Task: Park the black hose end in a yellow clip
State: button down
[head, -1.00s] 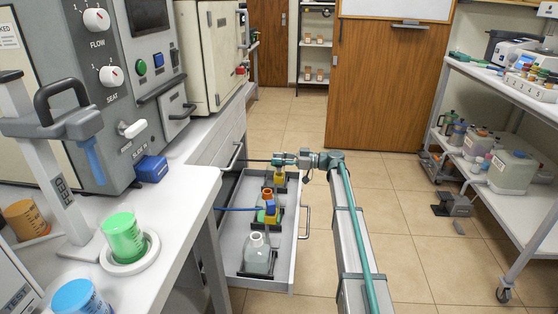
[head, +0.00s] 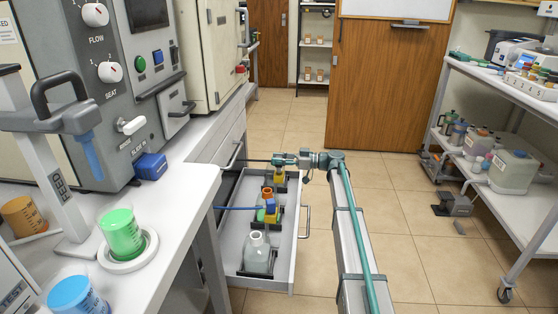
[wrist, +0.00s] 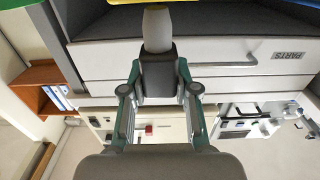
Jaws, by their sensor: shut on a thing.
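My gripper (head: 279,160) is low over the far end of an open drawer (head: 285,262). It is shut on the black hose end; the black hose (head: 253,160) runs left from it towards the cabinet. In the wrist view, my gripper (wrist: 158,78) closes on a dark piece with a pale grey tip (wrist: 157,28). A yellow clip (head: 279,178) stands just below my gripper; I cannot tell whether the hose end touches it. A nearer yellow clip (head: 270,215) has the end of a blue hose (head: 238,209) at it. A yellow edge (wrist: 200,2) shows at the top of the wrist view.
A clear bottle (head: 257,252) stands in the drawer's near end. The bench (head: 185,205) with a green cup (head: 121,234) is left of the drawer. A drawer front marked PARTS (wrist: 230,57) shows in the wrist view.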

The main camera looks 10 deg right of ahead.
jog(key=shift+f+b, duration=1.25)
jog(key=shift+f, duration=0.25)
dwell(1.0)
jog(key=c, duration=0.8)
grip_release()
jog(key=shift+d, duration=0.1)
